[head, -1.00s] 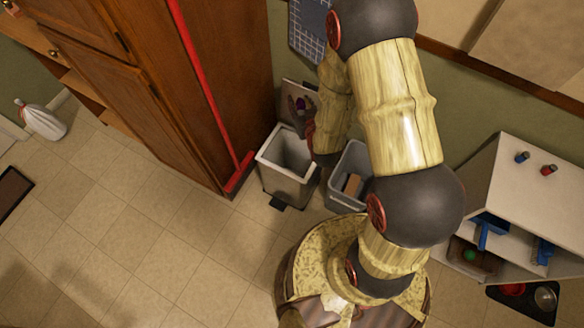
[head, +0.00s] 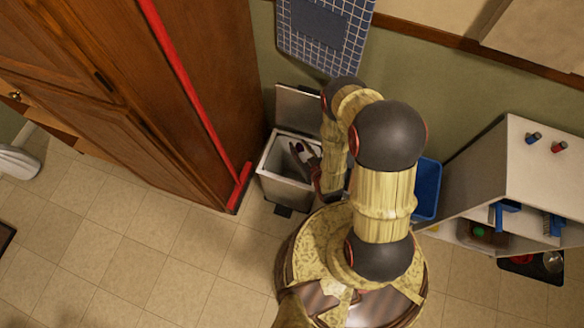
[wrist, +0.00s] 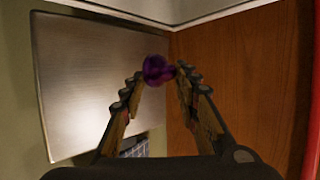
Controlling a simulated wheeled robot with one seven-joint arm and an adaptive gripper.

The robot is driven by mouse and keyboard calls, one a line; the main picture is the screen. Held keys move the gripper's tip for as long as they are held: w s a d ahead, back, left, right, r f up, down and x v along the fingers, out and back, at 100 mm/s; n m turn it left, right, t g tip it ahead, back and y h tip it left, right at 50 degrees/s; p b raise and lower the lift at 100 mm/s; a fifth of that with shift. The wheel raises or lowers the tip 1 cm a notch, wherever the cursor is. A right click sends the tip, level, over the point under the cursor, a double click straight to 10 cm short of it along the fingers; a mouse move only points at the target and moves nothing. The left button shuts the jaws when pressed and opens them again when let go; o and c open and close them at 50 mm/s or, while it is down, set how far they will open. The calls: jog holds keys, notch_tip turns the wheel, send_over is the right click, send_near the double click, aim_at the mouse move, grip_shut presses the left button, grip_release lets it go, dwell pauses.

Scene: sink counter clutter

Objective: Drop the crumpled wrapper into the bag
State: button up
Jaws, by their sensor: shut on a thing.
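My gripper (head: 306,156) is above the opening of a grey pedal bin (head: 283,192), whose lid (head: 297,104) stands open against the wall. It is shut on a small crumpled purple wrapper (head: 299,146). In the wrist view the wrapper (wrist: 156,70) sits at the fingertips of my gripper (wrist: 161,74), with the metal lid (wrist: 88,90) to the left. A white bag (head: 18,162) lies on the floor at the far left, cut by the picture edge. I cannot tell whether a bag lines the bin.
A wooden cabinet (head: 200,100) with a red long-handled tool (head: 185,85) stands left of the bin. A blue bin (head: 428,188) is partly hidden behind my arm. A white shelf unit (head: 510,180) stands right. The tiled floor (head: 130,250) at front left is clear.

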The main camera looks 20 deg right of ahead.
jog(key=shift+w+a+r, duration=0.15)
jog(key=shift+w+r, duration=0.65)
jog(key=shift+w, duration=0.05)
notch_tip(320, 180, down, 6)
jog(key=b, duration=0.4)
jog(key=shift+b, duration=0.3)
jog(key=shift+r, duration=0.1)
jog(key=o, duration=0.9)
jog(key=shift+r, duration=5)
